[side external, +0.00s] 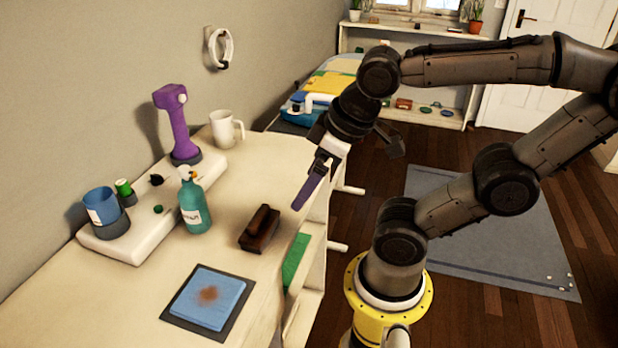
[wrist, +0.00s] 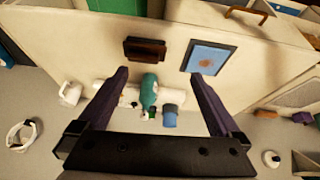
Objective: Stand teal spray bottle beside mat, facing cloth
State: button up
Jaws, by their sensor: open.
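The teal spray bottle (side external: 193,205) stands upright on the desk, in front of the white raised tray, with a white label and spray head. It also shows in the wrist view (wrist: 149,90), between the finger lines. The dark mat (side external: 176,314) lies flat near the desk's front edge with the blue cloth (side external: 212,295) on it; the cloth has a brown stain. Both show in the wrist view, cloth (wrist: 207,58). My gripper (side external: 313,190) is open and empty, above and to the right of the bottle, apart from it.
A brown brush (side external: 260,229) lies between bottle and desk edge. The white tray (side external: 135,250) holds a blue cup (side external: 103,212), a green-capped item and a purple device (side external: 177,125). A white mug (side external: 225,129) stands behind. Desk left of the mat is clear.

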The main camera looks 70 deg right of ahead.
jog(key=shift+a+r, duration=0.25)
jog(key=shift+r, duration=0.05)
